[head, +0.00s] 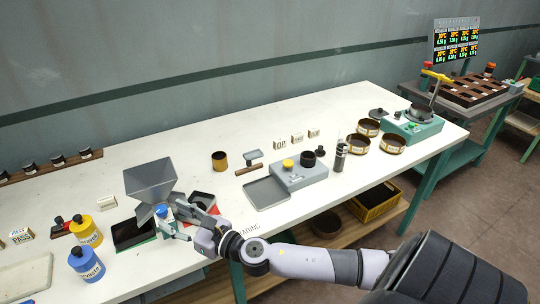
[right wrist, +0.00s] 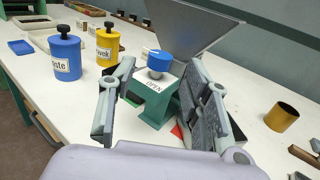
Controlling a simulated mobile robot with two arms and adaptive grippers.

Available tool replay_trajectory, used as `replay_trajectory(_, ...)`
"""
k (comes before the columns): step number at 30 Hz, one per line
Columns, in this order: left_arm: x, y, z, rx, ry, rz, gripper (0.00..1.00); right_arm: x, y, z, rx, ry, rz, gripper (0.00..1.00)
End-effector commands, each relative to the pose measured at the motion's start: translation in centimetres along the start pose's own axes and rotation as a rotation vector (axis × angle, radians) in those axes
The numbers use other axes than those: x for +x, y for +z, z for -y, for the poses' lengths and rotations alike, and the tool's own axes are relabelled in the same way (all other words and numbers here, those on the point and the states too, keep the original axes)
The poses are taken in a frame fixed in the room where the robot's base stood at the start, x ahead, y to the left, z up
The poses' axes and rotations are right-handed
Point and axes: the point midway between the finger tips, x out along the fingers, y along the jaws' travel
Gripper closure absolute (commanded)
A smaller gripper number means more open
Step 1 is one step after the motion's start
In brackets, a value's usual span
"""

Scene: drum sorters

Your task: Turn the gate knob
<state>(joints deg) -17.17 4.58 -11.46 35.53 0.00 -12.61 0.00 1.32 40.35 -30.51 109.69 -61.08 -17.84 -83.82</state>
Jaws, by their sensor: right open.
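The gate knob (right wrist: 160,61) is blue and round, on top of a green bracket (right wrist: 152,107) with a white plate marked OPEN. The same knob (head: 161,211) shows small in the head view, below the grey metal hopper (head: 150,180). The hopper (right wrist: 192,25) rises behind the knob in the right wrist view. My right gripper (right wrist: 158,112) is open, with one finger on each side of the bracket and knob as seen from the wrist. It is empty, and I see no clear contact with the knob. My left gripper is not in view.
A black-lined tray (head: 133,232) and a red-edged one (head: 203,201) flank the hopper's foot. A yellow canister (head: 85,231) and a blue canister (head: 86,264) stand to the left. A grey flat tray (head: 267,193) lies right of the gripper.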

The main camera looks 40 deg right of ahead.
Motion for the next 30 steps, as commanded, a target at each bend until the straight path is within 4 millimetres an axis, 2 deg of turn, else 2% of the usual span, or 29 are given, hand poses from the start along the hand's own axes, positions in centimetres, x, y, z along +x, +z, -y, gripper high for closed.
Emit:
replay_trajectory(3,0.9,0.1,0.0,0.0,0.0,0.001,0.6,-2.6,-0.4,-0.1,-0.001,0.0,-0.003,0.56)
replay_trajectory(12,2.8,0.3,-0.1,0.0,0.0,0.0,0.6,-7.9,-0.4,-0.1,-0.002,-0.002,-0.003,0.56)
replay_trajectory(27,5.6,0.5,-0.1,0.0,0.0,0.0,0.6,-14.3,-0.3,-0.1,0.002,-0.003,-0.001,0.56)
replay_trajectory(30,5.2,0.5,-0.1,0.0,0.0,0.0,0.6,-14.3,0.1,2.2,0.266,-0.15,0.027,0.56)
